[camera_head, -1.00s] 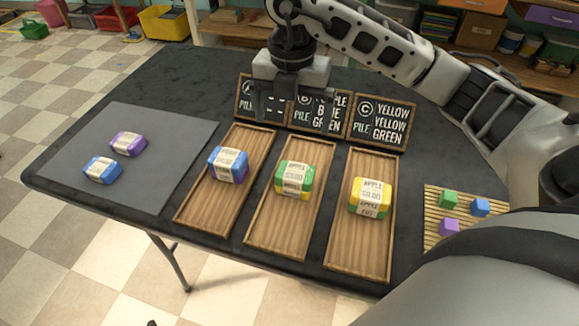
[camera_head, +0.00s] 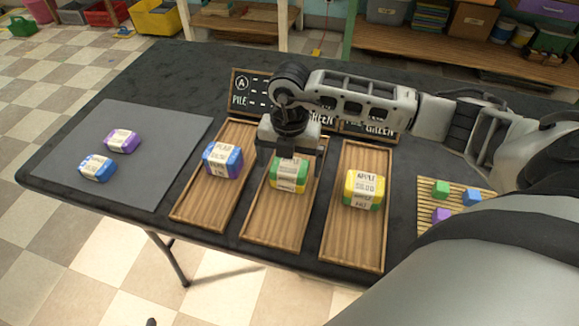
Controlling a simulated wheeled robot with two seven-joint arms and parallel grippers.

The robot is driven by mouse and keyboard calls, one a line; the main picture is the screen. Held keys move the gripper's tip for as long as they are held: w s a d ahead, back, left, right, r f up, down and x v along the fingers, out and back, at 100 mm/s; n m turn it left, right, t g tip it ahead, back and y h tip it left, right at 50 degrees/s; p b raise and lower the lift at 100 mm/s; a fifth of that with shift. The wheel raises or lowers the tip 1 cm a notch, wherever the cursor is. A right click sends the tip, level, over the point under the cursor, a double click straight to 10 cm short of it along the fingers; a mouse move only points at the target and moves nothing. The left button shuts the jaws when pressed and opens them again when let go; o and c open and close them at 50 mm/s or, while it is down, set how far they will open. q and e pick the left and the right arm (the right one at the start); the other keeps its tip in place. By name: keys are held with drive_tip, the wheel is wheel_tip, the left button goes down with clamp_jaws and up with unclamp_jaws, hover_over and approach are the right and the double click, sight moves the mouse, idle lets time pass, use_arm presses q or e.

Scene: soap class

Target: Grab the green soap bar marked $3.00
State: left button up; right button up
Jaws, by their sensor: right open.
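A green soap bar (camera_head: 275,174) with a paper label sits in the middle wooden tray (camera_head: 281,228), stacked over a yellow bar. Its price is too small to read. My right gripper (camera_head: 289,171) points down at this stack, open, with one finger at its left and one at its right. Whether the fingers touch it I cannot tell. The right tray (camera_head: 351,248) holds a yellow bar (camera_head: 351,179) over a green one (camera_head: 376,207). The left tray (camera_head: 199,211) holds a blue and purple stack (camera_head: 222,160). My left gripper is not in view.
A grey mat (camera_head: 140,174) at left holds a purple bar (camera_head: 122,141) and a blue bar (camera_head: 97,167). Chalkboard signs (camera_head: 248,91) stand behind the trays, partly hidden by my arm. A slatted mat (camera_head: 475,190) with small coloured blocks lies at right.

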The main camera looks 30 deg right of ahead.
drive_tip(key=shift+f, duration=0.1)
drive_tip(key=c, duration=1.1)
